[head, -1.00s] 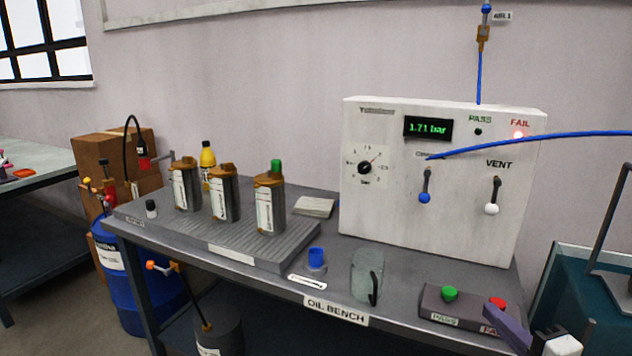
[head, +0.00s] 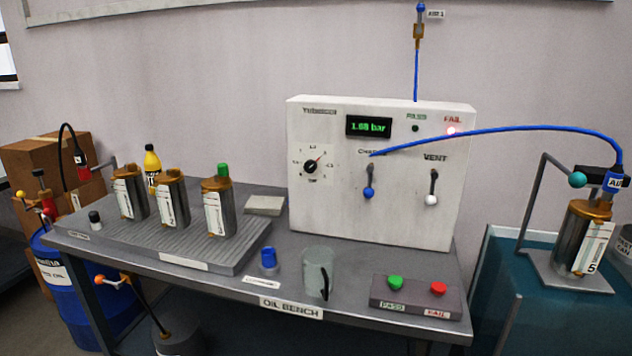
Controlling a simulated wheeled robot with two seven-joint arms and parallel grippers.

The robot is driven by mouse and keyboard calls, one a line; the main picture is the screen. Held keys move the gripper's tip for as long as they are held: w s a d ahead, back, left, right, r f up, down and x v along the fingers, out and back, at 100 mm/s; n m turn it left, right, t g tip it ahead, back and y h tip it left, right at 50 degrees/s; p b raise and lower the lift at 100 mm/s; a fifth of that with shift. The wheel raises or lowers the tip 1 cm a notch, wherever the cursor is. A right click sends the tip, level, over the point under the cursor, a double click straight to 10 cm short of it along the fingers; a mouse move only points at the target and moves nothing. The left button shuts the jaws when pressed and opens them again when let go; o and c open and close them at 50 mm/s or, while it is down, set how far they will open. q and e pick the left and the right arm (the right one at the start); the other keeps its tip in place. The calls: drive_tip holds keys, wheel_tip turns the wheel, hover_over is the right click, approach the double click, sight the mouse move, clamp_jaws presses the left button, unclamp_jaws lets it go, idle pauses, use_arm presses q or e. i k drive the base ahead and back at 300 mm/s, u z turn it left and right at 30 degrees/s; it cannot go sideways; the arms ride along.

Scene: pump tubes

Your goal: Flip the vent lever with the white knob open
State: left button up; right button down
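The vent lever's white knob (head: 431,200) hangs at the lower end of a dark lever under the VENT label, on the right of the white test panel (head: 380,225). The lever points down. Left of it a similar lever with a blue knob (head: 368,193) also points down. The green display (head: 368,127) reads about 1.68 bar, and the red FAIL light (head: 451,131) is lit. Neither of my grippers shows in the head view now.
A blue hose arcs from the panel to a canister (head: 583,240) on the teal stand at right. A glass jug (head: 318,270) and a button box (head: 415,300) stand on the bench before the panel. Several canisters stand on a ribbed tray (head: 185,262) at left.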

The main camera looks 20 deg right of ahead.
sight(429, 199)
drive_tip(key=k, duration=0.25)
drive_tip(key=z, duration=1)
